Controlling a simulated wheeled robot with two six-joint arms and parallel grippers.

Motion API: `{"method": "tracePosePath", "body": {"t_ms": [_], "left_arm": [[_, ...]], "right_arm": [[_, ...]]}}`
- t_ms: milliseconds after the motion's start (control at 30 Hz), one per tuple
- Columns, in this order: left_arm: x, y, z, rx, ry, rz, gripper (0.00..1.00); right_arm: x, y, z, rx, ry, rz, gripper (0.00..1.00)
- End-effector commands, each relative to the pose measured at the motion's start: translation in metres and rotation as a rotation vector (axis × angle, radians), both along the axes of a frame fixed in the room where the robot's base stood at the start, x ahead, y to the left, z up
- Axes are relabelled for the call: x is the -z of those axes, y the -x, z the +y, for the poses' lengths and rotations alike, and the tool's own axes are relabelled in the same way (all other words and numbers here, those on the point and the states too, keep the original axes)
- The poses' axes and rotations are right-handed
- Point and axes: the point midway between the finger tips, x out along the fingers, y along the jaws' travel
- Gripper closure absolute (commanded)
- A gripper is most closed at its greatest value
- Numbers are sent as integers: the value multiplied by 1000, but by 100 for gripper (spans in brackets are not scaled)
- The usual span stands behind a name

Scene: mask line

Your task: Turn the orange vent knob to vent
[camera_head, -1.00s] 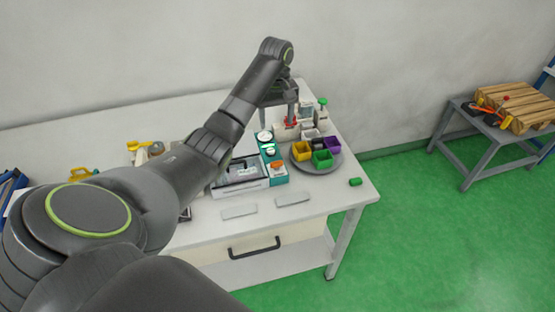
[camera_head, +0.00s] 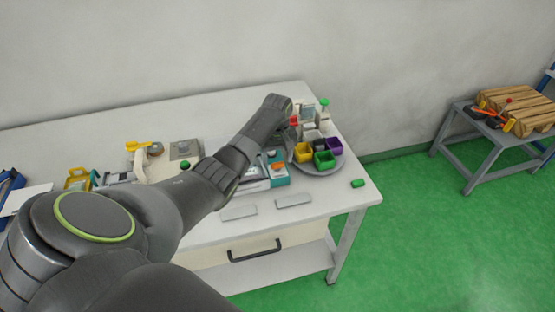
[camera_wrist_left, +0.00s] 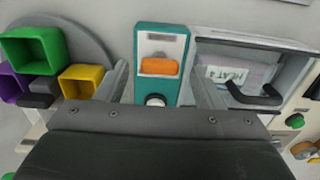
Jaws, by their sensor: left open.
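The orange vent knob (camera_wrist_left: 158,66) sits on the pale face of a teal box (camera_wrist_left: 148,36), with a white round dial (camera_wrist_left: 155,100) below it in the left wrist view. The knob lies crosswise in that view. In the head view the teal box (camera_head: 279,179) and knob (camera_head: 277,166) show just right of my left arm. My left gripper (camera_wrist_left: 163,76) is open, its fingers on either side of the box, with the knob between them and nothing gripped. Whether a finger touches the box I cannot tell. In the head view my arm hides most of the gripper. My right gripper is out of view.
A clear-lidded unit with a black handle (camera_wrist_left: 256,97) stands close beside one finger. On the other side, a round grey tray (camera_head: 333,168) carries green, yellow and purple bins. Two flat grey plates (camera_head: 293,201) lie near the table's front edge.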

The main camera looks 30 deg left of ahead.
Motion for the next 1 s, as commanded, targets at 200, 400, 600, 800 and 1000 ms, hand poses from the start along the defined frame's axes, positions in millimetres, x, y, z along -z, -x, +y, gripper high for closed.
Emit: {"method": "tracePosePath", "body": {"t_ms": [200,400,600,800,1000], "left_arm": [[14,0,0,0,0,-1,38],[15,0,0,0,-1,-1,38],[15,0,0,0,0,-1,54],[15,0,0,0,-1,-1,80],[14,0,0,-8,0,0,83]], "right_arm": [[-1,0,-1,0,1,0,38],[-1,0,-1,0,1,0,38],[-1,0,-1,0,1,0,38],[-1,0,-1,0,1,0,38],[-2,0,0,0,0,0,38]]}}
